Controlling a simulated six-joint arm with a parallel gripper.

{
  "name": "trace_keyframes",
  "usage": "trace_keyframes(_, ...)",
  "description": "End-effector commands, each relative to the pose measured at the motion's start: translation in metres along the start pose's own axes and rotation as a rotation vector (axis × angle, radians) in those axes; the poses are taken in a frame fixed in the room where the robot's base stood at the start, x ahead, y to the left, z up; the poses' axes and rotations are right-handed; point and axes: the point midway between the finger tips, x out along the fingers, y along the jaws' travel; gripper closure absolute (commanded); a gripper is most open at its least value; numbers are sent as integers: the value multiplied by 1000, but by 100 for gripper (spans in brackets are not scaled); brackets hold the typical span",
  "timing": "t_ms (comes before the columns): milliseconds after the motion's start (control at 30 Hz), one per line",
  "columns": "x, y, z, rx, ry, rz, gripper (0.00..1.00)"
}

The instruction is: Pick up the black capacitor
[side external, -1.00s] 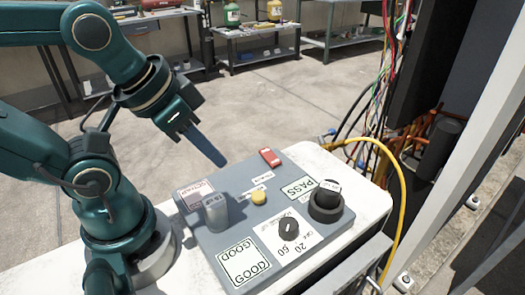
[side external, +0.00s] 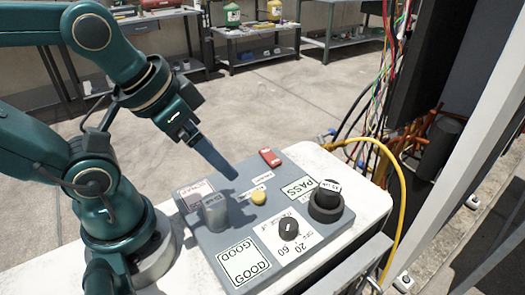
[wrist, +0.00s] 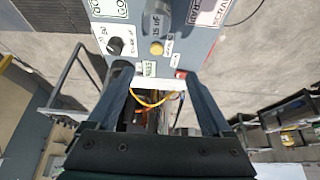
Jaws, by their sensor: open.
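The black capacitor (side external: 326,195) stands upright in a dark round holder beside the PASS label, at the right end of the grey test panel (side external: 217,242). In the wrist view, a dark shape at the left finger's tip seems to be this capacitor, mostly hidden by the finger. My gripper (side external: 235,178) is above the panel, left of the black capacitor and apart from it. In the wrist view, the fingers of my gripper (wrist: 159,80) are spread with nothing held between them. A grey capacitor (side external: 215,210) stands at the panel's left, near the SCRAP label.
The panel also has a black knob (side external: 289,229), a yellow button (side external: 258,197) and a red switch (side external: 270,157). The panel lies on a white surface (side external: 350,172). A yellow cable (side external: 398,190) loops near its right edge, beside an open cabinet with loose wires.

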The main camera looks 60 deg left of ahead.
Motion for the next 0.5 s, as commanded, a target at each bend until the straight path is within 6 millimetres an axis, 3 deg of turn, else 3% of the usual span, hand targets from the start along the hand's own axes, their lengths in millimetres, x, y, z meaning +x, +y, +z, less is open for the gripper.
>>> trace_keyframes(233,-4,0,-1,-23,-9,0,16)
trace_keyframes(367,-18,1,-21,-50,-2,2,16)
trace_keyframes(500,-28,6,-53,-65,-44,13,16)
